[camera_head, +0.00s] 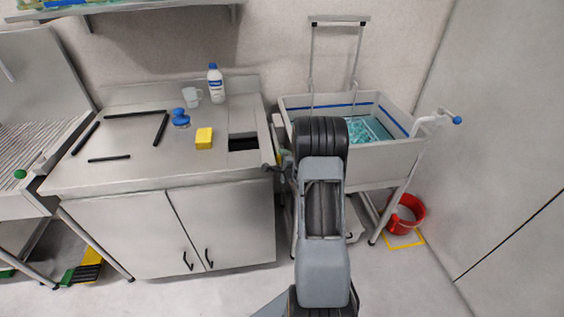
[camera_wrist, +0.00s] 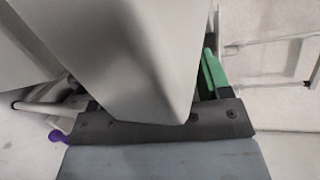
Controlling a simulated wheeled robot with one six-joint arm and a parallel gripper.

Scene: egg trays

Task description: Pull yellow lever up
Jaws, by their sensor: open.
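I cannot pick out a yellow lever for certain. A thin yellow bar-like outline (camera_head: 405,240) shows low by the floor, under the red bucket at the right. My gripper (camera_wrist: 152,98) is open, with dark finger parts apart on either side of a large grey surface (camera_wrist: 135,55) that fills the middle of the wrist view. A green piece (camera_wrist: 212,72) shows beside the right finger. In the head view my arm hides most of the gripper, between the counter and the tub. I see nothing held.
A steel counter (camera_head: 100,175) with a yellow sponge (camera_head: 204,138), bottle (camera_head: 215,84) and mug (camera_head: 192,97) stands left. A wheeled tub (camera_head: 385,160) stands right, with a red bucket (camera_head: 407,214) below. Yellow and green pedals (camera_head: 90,258) are at lower left. A purple knob (camera_wrist: 58,136) shows in the wrist view.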

